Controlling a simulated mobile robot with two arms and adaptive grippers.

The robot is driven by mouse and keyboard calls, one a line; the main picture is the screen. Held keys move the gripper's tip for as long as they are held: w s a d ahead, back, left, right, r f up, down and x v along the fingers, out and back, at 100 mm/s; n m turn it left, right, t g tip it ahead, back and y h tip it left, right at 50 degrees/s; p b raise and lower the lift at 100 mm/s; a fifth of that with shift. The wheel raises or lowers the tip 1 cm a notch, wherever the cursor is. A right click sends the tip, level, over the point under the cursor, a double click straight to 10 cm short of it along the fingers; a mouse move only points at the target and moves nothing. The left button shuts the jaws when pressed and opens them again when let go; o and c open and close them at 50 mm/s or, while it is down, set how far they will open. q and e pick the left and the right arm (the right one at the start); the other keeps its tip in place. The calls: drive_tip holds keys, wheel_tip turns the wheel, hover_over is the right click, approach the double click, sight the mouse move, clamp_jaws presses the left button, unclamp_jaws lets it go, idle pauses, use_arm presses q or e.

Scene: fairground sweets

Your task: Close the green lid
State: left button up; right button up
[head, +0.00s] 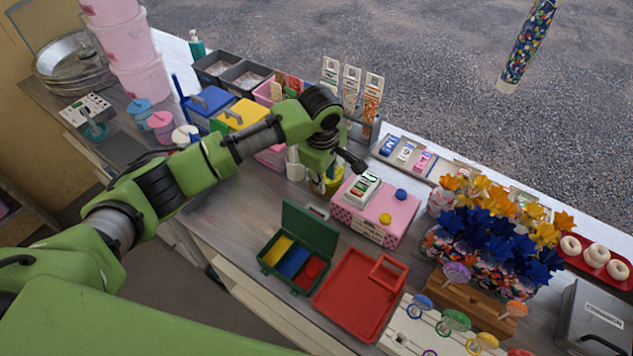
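A green box (264,257) stands on the counter in the lower middle of the head view. Its green lid (311,231) is raised, standing up along the back edge. Inside show a yellow, a blue and a red section. My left gripper (337,176) is beyond the lid, in front of a yellow container, and does not appear to touch the lid. Its dark fingers look spread apart with nothing held between them. My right gripper is not in view.
A red tray (345,318) lies right beside the green box. A pink box (356,229) stands behind it, carrying a small device and knobs. Flowers (490,225) and a wooden stand are on the right. Bare counter (235,222) shows left of the green box.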

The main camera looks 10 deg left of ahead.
sight(318, 211)
use_arm(q)
drive_tip(key=s+g, duration=0.1)
drive_tip(key=s, duration=0.1)
drive_tip(key=s+g, duration=0.1)
drive_tip(key=shift+s+a, duration=0.2)
drive_tip(key=shift+s, duration=0.15)
drive_tip(key=shift+s+a+f, duration=0.1)
drive_tip(key=shift+s+f, duration=0.1)
drive_tip(key=f+b, duration=0.3)
drive_tip(key=b, duration=0.1)
drive_tip(key=f+b, duration=0.2)
drive_tip(key=b, duration=0.1)
drive_tip(key=shift+s+a+f, duration=0.1)
drive_tip(key=shift+s+f, duration=0.2)
drive_tip(key=shift+f, duration=0.05)
wheel_tip(318, 211, down, 3)
drive_tip(key=shift+w+f+b, duration=0.1)
drive_tip(key=shift+w+b, duration=0.05)
drive_tip(key=shift+b, duration=0.25)
drive_tip(key=shift+r, duration=0.2)
drive_tip(key=shift+c, duration=0.9)
drive_tip(key=shift+o, duration=0.4)
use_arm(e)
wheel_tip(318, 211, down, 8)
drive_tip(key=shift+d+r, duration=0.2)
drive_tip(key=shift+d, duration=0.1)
